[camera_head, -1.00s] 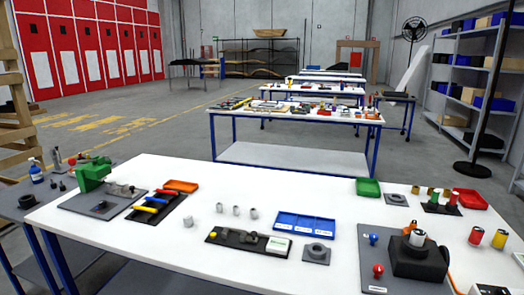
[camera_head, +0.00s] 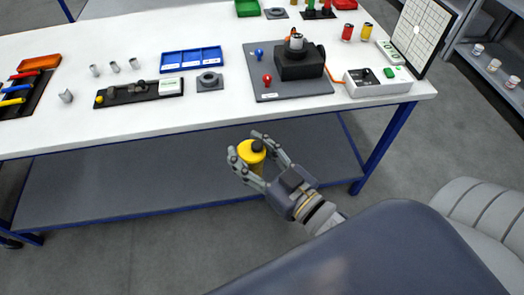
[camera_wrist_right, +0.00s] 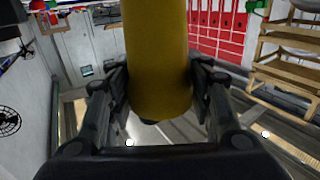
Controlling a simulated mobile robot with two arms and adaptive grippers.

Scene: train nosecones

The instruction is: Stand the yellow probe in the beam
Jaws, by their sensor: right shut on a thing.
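The yellow probe (camera_head: 252,158) is a yellow cylinder with a black knob on its end. My right gripper (camera_head: 246,146) is shut on it and holds it in the air in front of the table's front edge. In the right wrist view the probe (camera_wrist_right: 158,60) lies between the two fingers and hides what is behind it. A black block (camera_head: 300,67) with a small metallic cylinder on top stands on a grey plate (camera_head: 262,88) on the table. A gridded board (camera_head: 424,38) with a bright spot stands to its right. No beam is visible between them. My left gripper is not in view.
A red knob (camera_head: 267,80) and a blue knob (camera_head: 259,53) stand on the plate. A white box (camera_head: 376,84) with a green button sits by the board. Red and yellow cylinders (camera_head: 347,33) stand behind. The white table's front strip (camera_head: 215,112) is clear.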

